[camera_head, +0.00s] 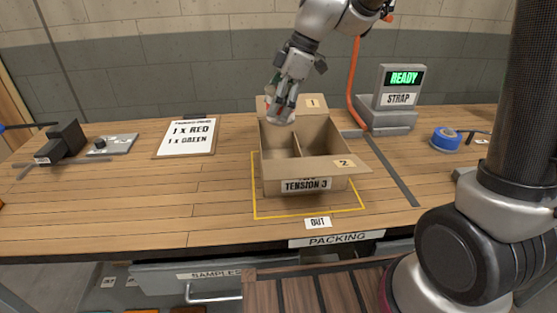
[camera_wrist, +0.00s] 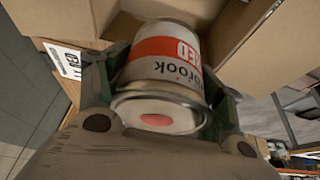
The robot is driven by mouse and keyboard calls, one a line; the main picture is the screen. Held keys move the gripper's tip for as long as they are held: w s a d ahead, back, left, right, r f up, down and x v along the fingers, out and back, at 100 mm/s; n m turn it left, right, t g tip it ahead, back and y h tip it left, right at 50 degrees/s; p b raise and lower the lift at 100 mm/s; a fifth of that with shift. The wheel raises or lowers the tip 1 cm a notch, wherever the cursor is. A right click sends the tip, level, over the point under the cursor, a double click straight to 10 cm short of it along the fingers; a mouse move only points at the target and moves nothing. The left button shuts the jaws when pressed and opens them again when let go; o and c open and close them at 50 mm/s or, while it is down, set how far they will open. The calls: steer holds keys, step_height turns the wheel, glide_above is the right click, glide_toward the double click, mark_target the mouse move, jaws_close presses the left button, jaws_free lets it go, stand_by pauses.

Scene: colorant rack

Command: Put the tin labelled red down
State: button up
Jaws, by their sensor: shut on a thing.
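The tin labelled red (camera_wrist: 168,65) is a white tin with a red band and a red dot on its metal lid. It fills the middle of the wrist view, and the lettering on it is partly cut off. My gripper (camera_head: 283,98) is shut on it, with one finger on each side. In the head view my gripper is over the back left part of an open cardboard box (camera_head: 322,170). The tin's far end points toward the box's inside. Whether it touches the box floor cannot be told.
An order card (camera_head: 187,136) lies left, reading 1 x RED, 1 x GREEN. A strap machine (camera_head: 390,117) and blue tape (camera_head: 446,139) stand right.

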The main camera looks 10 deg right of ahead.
step_height(320, 180, down, 16)
steer(key=shift+r, duration=0.1)
stand_by(0.4)
steer(key=o, duration=1.3)
steer(key=v, duration=1.2)
steer(key=shift+r, duration=0.1)
